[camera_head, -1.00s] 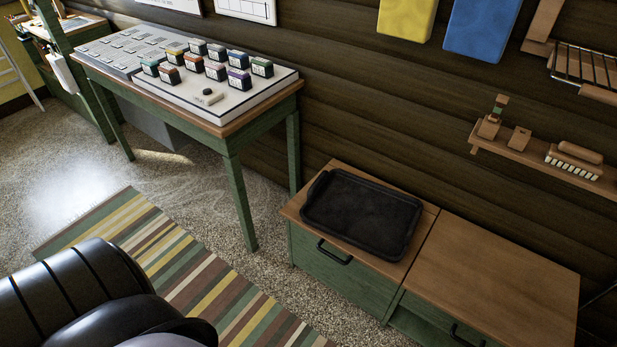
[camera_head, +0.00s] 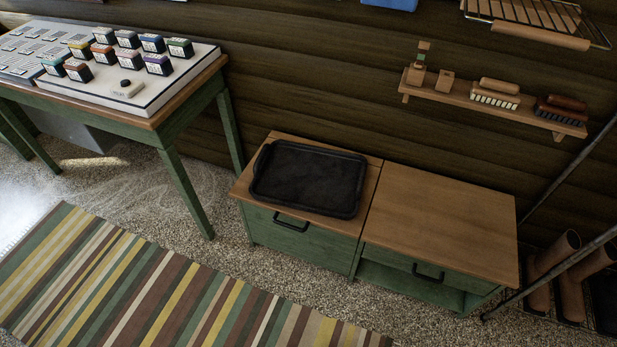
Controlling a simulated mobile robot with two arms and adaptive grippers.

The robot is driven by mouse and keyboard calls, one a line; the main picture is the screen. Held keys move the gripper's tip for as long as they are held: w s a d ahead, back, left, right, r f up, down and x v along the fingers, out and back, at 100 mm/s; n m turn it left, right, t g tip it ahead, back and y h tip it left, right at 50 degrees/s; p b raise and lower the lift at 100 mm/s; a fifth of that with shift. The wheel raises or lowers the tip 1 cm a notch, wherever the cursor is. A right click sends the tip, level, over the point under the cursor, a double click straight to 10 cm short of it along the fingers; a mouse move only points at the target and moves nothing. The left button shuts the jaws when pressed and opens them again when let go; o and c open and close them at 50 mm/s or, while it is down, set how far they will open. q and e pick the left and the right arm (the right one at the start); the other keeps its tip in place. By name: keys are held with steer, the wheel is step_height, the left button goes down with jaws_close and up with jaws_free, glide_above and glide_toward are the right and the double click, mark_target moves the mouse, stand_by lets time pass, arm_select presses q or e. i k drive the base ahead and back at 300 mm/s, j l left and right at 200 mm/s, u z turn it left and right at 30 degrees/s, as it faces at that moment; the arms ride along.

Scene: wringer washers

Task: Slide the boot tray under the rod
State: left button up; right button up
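The boot tray (camera_head: 308,180) is black, shallow and rectangular with a raised rim. It lies flat on the left part of the low green cabinet (camera_head: 440,212) with a wooden top. A thin dark rod (camera_head: 567,265) runs slantwise at the right edge, low near the floor, and a second thin rod (camera_head: 575,170) slants above it. Neither of my grippers is in view.
Brown boots (camera_head: 570,290) stand at the lower right behind the lower rod. A green table (camera_head: 180,105) with a panel of small blocks stands at the left. A striped rug (camera_head: 170,290) covers the floor in front. A brush shelf (camera_head: 490,105) hangs on the wall.

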mark_target(314, 179)
steer(key=i+l+u, duration=0.3)
steer(key=l, duration=0.35)
steer(key=i+l+u, duration=0.1)
steer(key=i+l, duration=0.2)
